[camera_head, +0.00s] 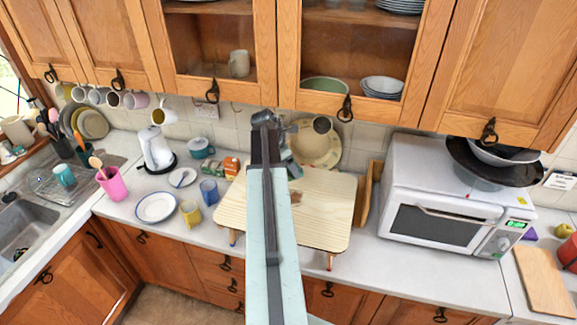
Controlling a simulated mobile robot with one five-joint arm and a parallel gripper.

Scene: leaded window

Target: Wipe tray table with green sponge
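The tray table (325,222) is a low, pale wooden table with short legs, standing on the counter. My arm crosses in front of it and hides its middle. A small brown patch (296,197) shows on its top, just right of my arm. My gripper (290,150) is at the far end of the arm, above the table's back edge and near the wall. It is small and partly hidden, so I cannot tell its opening or whether it holds anything. I cannot make out a green sponge for certain.
A white microwave (440,200) stands right of the table, with wooden boards (368,195) between. A blue mug (209,191), a yellow mug (190,213) and a plate (156,207) stand left. Cabinets (205,55) hang above. A sink (22,235) is far left.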

